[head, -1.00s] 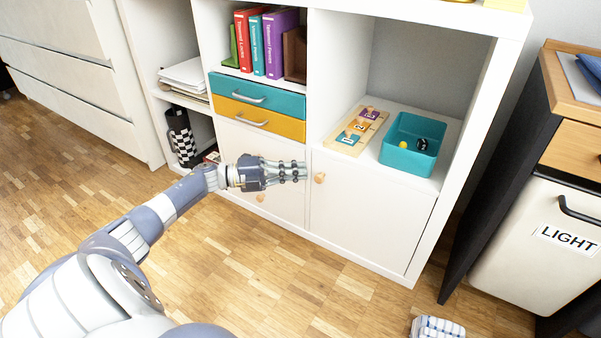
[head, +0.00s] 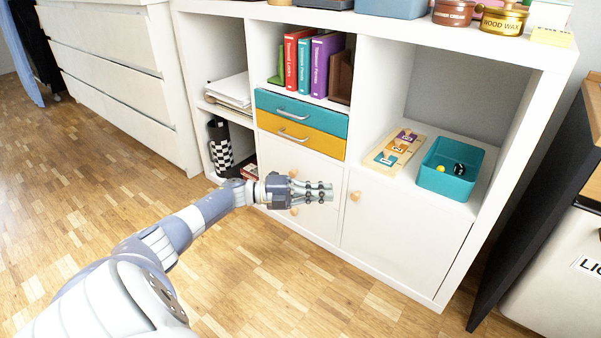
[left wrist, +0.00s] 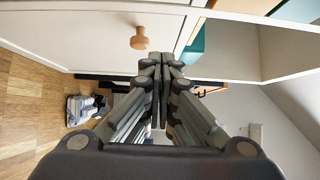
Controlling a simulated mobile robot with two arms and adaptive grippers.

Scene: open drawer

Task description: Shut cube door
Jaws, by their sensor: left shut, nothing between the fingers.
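I cannot tell whether the left door stands slightly ajar. My left gripper (head: 331,192) is shut and empty, in front of the doors just left of the right knob. In the left wrist view its fingertips (left wrist: 162,60) are together, with a wooden knob (left wrist: 139,38) above left, apart from them.
Above the doors are a teal drawer (head: 300,112) and a yellow drawer (head: 300,134), both shut. A teal bin (head: 450,180) and a puzzle board (head: 394,150) sit in the right cubby. The wooden floor (head: 280,290) before the shelf is clear.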

